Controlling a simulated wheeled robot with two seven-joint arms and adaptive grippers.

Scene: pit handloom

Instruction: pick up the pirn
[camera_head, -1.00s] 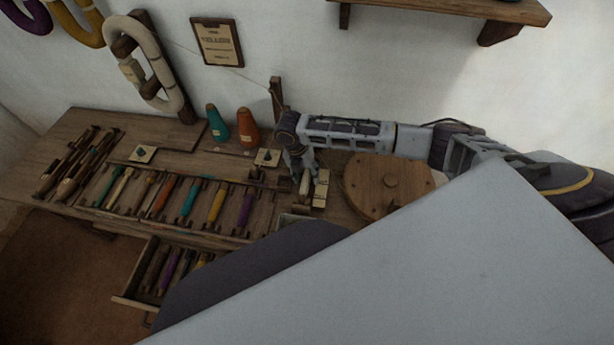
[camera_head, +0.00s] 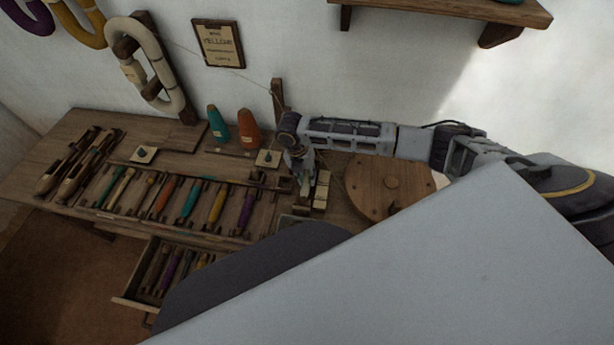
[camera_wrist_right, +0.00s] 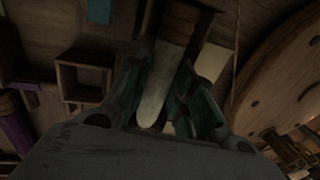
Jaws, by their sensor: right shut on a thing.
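My right gripper (camera_head: 303,182) is over the bench, beside a small group of pale blocks (camera_head: 321,189). In the right wrist view its two fingers (camera_wrist_right: 170,95) are shut on a pale, rod-shaped pirn (camera_wrist_right: 158,85) that lies between them. In the head view the gripper mostly hides this pirn, and I cannot tell whether it is clear of the bench. Several other pirns with coloured yarn, such as a yellow one (camera_head: 217,206) and a purple one (camera_head: 246,211), lie in a row on the bench to the left. My left gripper is not in view.
A round wooden disc (camera_head: 375,183) lies close to the right of the gripper. A teal cone (camera_head: 217,125) and an orange cone (camera_head: 247,128) stand at the back. An open drawer (camera_head: 130,303) holds more pirns. Shuttles (camera_head: 75,170) lie at the far left.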

